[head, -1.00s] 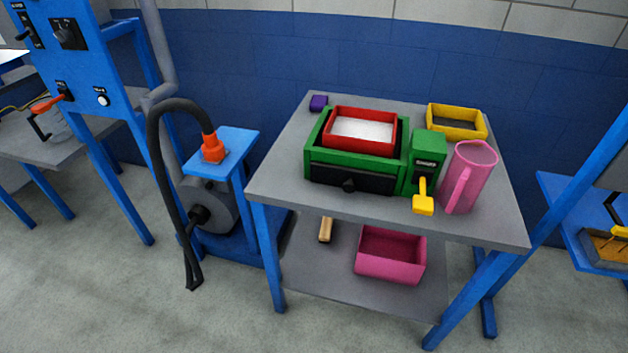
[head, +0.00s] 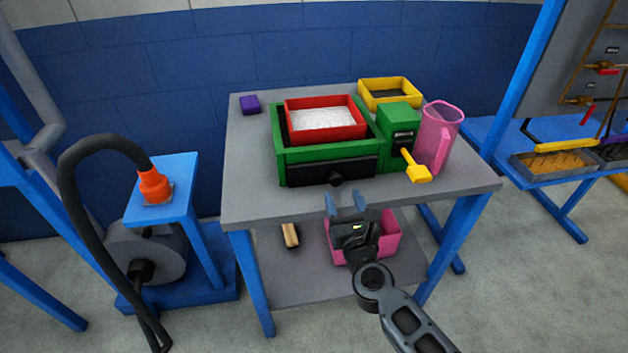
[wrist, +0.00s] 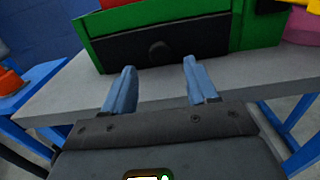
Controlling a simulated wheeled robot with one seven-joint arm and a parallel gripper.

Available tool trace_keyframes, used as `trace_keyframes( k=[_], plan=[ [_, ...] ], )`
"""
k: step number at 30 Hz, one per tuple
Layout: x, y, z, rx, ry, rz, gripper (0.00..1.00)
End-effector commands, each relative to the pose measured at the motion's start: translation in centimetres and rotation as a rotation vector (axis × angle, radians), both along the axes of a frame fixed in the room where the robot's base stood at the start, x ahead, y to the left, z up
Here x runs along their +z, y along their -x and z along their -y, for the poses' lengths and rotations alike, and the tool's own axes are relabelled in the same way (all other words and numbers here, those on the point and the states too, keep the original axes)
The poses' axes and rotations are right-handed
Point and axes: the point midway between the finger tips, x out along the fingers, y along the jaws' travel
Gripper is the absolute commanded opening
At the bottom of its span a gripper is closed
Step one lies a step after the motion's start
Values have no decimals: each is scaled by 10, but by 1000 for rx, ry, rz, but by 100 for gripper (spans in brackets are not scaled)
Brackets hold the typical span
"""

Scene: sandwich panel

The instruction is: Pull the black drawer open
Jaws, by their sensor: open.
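The black drawer (head: 310,173) is shut in the front of the green box on the table. Its round black knob (head: 336,180) sticks out from the middle of the drawer front. In the wrist view the drawer front (wrist: 190,42) and knob (wrist: 159,53) lie straight ahead, beyond the fingertips. My gripper (head: 345,199) is open and empty, in front of the table's edge and a little below the knob in the head view. Its two blue fingers (wrist: 158,75) point toward the drawer, with the knob showing between and beyond them. The gripper is apart from the knob.
A red tray (head: 326,132) of white material sits on the green box (head: 280,150). A pink bin (head: 388,245) is on the lower shelf. The grey table edge (head: 255,212) runs below the drawer.

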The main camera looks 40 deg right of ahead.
Motion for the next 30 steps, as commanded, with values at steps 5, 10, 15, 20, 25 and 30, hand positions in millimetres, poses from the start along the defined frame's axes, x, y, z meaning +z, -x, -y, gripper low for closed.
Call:
trace_keyframes(
  k=[5, 10, 15, 20, 25, 30],
  plan=[
    [2, -18, 12, -1, 0, 1, 58],
    [1, -40, 27, 0, 1, 0, 58],
    [1, -56, 37, 1, 1, 0, 58],
    [0, -62, 42, 0, 2, -3, 58],
    [0, -62, 42, 1, 2, -2, 58],
    [0, -62, 42, 1, 2, -2, 49]
  ],
)
